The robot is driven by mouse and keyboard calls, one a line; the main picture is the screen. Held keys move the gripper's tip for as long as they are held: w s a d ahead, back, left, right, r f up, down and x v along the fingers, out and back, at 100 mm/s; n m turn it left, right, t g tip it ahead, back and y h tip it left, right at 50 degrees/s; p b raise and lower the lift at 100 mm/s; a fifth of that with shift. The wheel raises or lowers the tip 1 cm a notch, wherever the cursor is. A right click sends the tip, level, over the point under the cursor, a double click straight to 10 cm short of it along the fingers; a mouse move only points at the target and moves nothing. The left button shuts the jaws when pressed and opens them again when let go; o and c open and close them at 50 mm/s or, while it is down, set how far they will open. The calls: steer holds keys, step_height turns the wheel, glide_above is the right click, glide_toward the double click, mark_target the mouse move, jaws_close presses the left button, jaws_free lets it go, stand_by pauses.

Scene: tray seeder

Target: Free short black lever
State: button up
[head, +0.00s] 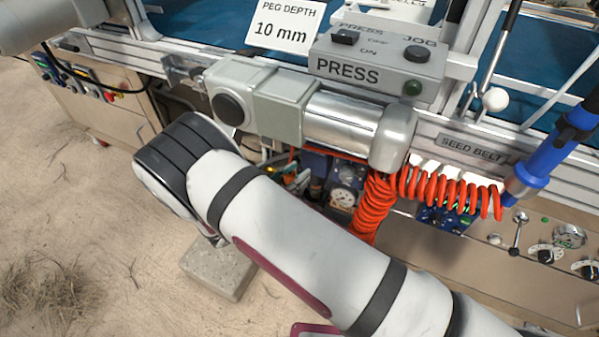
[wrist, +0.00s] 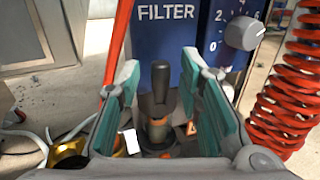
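A short black lever (wrist: 161,88) stands upright in the wrist view, in front of the blue FILTER unit. Its lower part goes down into a dark collar with an orange band (wrist: 158,131). My gripper (wrist: 166,80) is open, with one teal-padded finger on each side of the lever in the picture. Gaps show between the lever and both pads, and I see no contact. How deep the lever lies between the fingers is hard to tell. In the head view my arm hides the lever, and I cannot make out the gripper clearly.
The blue FILTER unit (wrist: 182,45) with a grey knob (wrist: 243,33) stands close behind. A coiled red hose (wrist: 287,98) hangs at the right; a straight red tube (wrist: 117,45) runs at the left.

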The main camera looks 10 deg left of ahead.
steer(key=shift+x, duration=0.9)
steer(key=shift+c, duration=0.3)
jaws_close()
steer(key=shift+s, duration=0.1)
